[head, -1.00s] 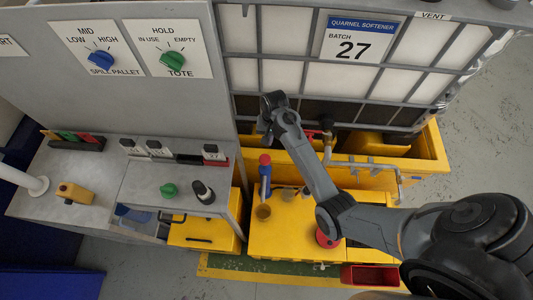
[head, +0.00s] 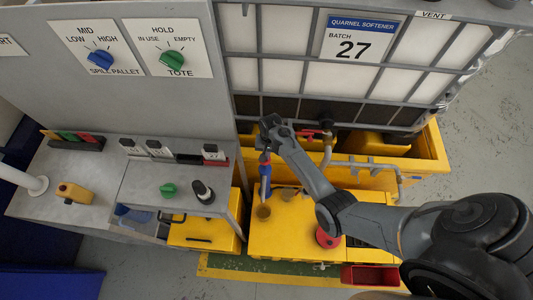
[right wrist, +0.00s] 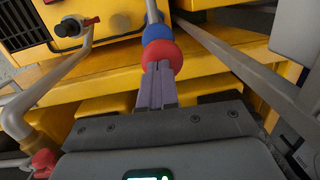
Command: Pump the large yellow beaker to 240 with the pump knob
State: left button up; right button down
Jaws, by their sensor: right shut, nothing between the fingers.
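The pump has a red knob (head: 264,157) over a blue collar (head: 265,169) and stands upright on the yellow cabinet. My right gripper (head: 264,146) is just above the knob, its fingers pointing down and partly covering it. In the right wrist view the closed fingers (right wrist: 157,85) are empty. Their tips are at the red knob (right wrist: 161,57), with the blue ring (right wrist: 158,30) beyond; I cannot tell whether they touch. A small yellow-brown cup (head: 263,212) stands below the pump and may be the beaker. No level reading is legible. My left gripper is out of view.
The caged tote (head: 300,72) with the batch 27 sign stands behind, above a yellow tray with pipes (head: 375,165). A red disc (head: 327,238) lies below my right forearm.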

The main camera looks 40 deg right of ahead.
notch_tip(320, 180, down, 7)
jog(key=b, duration=0.4)
jog(key=shift+f, duration=0.4)
jog(key=shift+s+d, duration=0.1)
jog(key=shift+f, duration=0.1)
